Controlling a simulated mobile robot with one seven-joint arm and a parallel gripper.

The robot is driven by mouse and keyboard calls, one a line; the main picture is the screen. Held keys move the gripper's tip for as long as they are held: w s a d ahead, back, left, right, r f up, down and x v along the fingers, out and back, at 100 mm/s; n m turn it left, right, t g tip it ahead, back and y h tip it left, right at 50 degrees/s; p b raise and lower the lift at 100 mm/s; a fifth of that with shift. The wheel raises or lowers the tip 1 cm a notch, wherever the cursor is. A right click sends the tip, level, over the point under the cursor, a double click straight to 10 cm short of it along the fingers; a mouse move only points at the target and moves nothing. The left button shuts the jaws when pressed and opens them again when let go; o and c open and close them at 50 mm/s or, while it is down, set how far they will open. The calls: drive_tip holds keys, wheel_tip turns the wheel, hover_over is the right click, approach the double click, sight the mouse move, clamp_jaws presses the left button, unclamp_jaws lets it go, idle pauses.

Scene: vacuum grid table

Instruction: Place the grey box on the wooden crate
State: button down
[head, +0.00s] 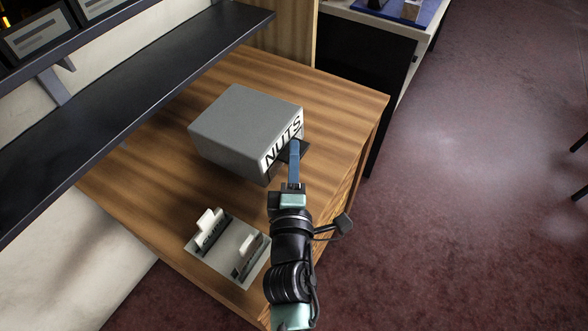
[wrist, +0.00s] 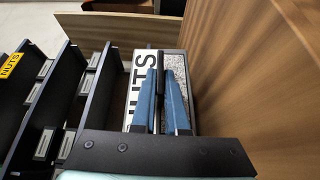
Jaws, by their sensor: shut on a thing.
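A grey box (head: 235,122) with a white "NUTS" label sits on the wood-grain table in the head view. Its label face (wrist: 138,90) shows in the wrist view. My gripper (head: 294,148) is at the box's right front, by the label. Its blue fingers (wrist: 160,76) are shut on a dark upright, handle-like part at the box's front. The fingers hide part of that face. I cannot make out a wooden crate apart from the wooden table.
The wooden table (head: 335,105) has free room behind and right of the box. A dark shelf (head: 150,85) overhangs at the left. A grey base with small upright plates (head: 225,250) lies nearer, left of my arm. A wooden panel (wrist: 245,80) stands close at the wrist view's right.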

drive_tip(key=shift+f+b, duration=0.95)
drive_tip(key=shift+f, duration=0.35)
drive_tip(key=shift+f, duration=0.15)
drive_tip(key=c, duration=1)
unclamp_jaws()
drive_tip(key=shift+o, duration=0.2)
drive_tip(key=s, duration=0.4)
drive_tip(key=s+a+b, duration=0.1)
drive_tip(key=s, duration=0.7)
drive_tip(key=shift+a, duration=0.2)
